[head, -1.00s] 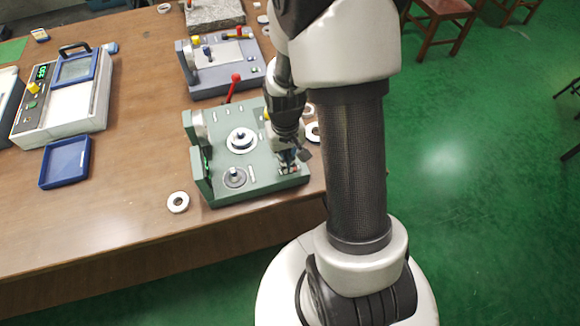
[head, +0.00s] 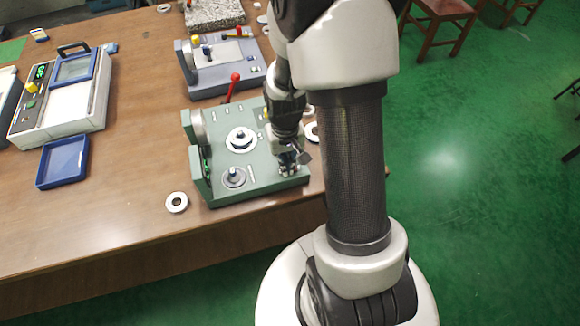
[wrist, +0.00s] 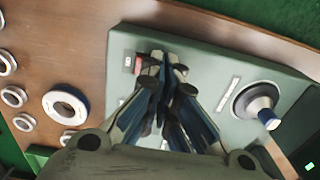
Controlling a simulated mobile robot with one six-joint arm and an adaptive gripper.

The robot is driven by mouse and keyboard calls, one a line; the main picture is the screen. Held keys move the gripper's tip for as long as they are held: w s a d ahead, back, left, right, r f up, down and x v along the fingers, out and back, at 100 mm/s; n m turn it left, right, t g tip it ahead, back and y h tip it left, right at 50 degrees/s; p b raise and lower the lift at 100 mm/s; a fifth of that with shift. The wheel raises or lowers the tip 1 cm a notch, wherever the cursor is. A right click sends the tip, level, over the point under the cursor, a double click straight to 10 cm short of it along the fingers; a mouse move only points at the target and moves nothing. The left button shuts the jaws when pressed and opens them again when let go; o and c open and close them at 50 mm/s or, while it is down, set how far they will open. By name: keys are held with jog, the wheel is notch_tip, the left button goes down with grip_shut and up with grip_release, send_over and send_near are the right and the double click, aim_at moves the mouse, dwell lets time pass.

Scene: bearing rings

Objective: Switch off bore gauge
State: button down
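The green bench instrument (head: 262,181), which I take to be the bore gauge, stands near the table's front edge. It has a round stepped post, a grey knob (head: 234,177) and a red-tipped lever (head: 235,78). My gripper (head: 290,168) is low over its right front corner. In the wrist view, a small red switch (wrist: 138,63) sits on the green top, just left of my fingertips (wrist: 166,70). The fingers come together at the tips with nothing seen between them. I cannot tell whether they touch the panel. A round blue-tipped knob (wrist: 262,108) is to the right.
A grey-blue instrument (head: 215,65) stands behind. A white device with a green display (head: 70,95) and an empty blue tray (head: 64,161) are at left. A loose ring (head: 176,202) lies left of the green instrument. Several rings, including a larger one (wrist: 66,106), lie beside it.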

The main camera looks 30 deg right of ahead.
jog(key=shift+r+p, duration=2.85)
jog(key=shift+r, duration=0.65)
